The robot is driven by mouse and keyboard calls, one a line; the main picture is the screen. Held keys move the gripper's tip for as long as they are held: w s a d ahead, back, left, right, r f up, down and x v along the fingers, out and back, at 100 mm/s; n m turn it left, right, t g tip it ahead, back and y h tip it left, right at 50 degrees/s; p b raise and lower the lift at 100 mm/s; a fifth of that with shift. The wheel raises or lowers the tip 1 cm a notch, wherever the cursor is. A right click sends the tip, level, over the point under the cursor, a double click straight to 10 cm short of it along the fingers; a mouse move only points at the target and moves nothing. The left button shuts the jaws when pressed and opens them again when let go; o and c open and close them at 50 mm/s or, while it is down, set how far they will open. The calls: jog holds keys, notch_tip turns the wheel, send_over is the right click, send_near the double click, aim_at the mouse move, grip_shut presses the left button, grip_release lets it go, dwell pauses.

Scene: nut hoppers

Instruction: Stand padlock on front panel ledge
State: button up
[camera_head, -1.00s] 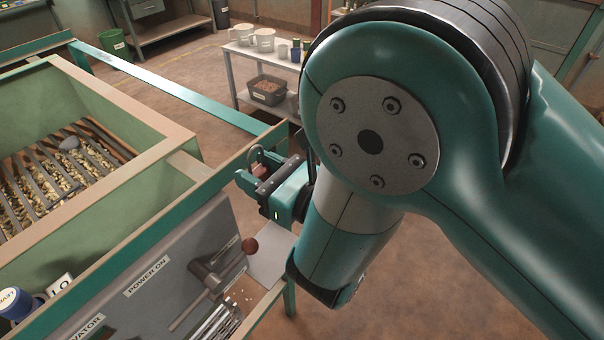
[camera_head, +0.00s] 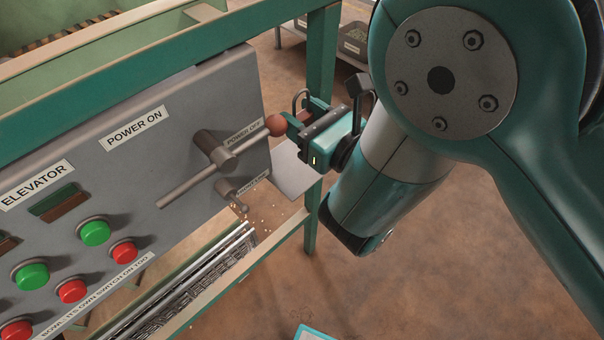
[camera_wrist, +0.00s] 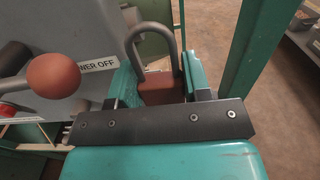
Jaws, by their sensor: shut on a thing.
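The padlock has a red-brown body and a grey looped shackle. In the wrist view the padlock (camera_wrist: 160,90) is upright between the teal fingers of my gripper (camera_wrist: 156,80), shackle up. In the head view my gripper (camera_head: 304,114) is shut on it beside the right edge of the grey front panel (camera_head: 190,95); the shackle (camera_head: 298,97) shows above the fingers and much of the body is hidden. A flat grey plate (camera_head: 297,172) juts out at the panel's lower right, below my gripper. I cannot tell whether this plate is the ledge.
The power lever's red-brown ball knob (camera_head: 276,125) is very close to my fingers in the head view. A teal post (camera_head: 318,80) stands behind my gripper. Green and red buttons (camera_head: 125,251) fill the panel's lower left. A lower rail (camera_head: 245,268) runs along the front. The floor at right is open.

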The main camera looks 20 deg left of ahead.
aim_at(302, 172)
notch_tip(302, 172, down, 11)
jog(key=b, duration=0.3)
jog(key=shift+b, duration=0.3)
jog(key=shift+f, duration=0.15)
jog(key=o, duration=1)
jog(key=shift+c, duration=0.2)
